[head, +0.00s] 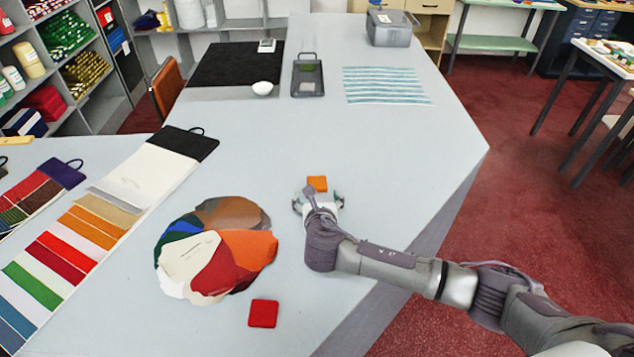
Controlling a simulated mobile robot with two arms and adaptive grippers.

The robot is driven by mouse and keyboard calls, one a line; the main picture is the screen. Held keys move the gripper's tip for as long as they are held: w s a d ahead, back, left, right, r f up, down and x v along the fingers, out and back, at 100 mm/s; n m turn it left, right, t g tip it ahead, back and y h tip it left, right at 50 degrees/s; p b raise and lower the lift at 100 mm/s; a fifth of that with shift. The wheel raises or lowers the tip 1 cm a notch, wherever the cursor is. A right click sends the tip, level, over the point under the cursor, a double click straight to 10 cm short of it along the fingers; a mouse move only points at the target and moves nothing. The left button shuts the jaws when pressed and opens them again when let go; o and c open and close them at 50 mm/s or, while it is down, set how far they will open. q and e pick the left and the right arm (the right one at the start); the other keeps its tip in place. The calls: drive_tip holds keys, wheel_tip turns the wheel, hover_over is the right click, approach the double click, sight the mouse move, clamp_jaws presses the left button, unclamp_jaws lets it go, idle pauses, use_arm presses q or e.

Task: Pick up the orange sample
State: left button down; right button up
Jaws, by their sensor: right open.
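The orange sample (317,183) is a small flat square lying on the light grey counter (390,150), in the middle of the head view. My right gripper (318,196) is open, with its fingers pointing away from me just on the near side of the orange sample. Part of the sample's near edge is hidden behind the gripper. I cannot tell whether the fingers touch it. My left gripper is not in view.
A red square sample (263,313) lies nearer to me. A fan of coloured swatches (215,255) lies left of my gripper. The counter right of the sample is clear.

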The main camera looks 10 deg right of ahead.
sight(317, 188)
drive_tip(key=shift+w+d+f, duration=0.15)
drive_tip(key=shift+w+f, duration=0.1)
drive_tip(key=shift+w, duration=0.35)
drive_tip(key=p+x, duration=0.1)
drive_tip(key=x, duration=0.3)
drive_tip(key=shift+s+d+f, duration=0.1)
drive_tip(key=shift+d+f, duration=0.05)
drive_tip(key=shift+w+f, duration=0.1)
drive_tip(key=shift+w, duration=0.1)
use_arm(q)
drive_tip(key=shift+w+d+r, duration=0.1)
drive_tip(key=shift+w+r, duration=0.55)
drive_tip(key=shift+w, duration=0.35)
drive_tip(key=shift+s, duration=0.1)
use_arm(e)
drive_tip(key=shift+c, duration=0.3)
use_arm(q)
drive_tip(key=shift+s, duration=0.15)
use_arm(e)
drive_tip(key=c, duration=0.9)
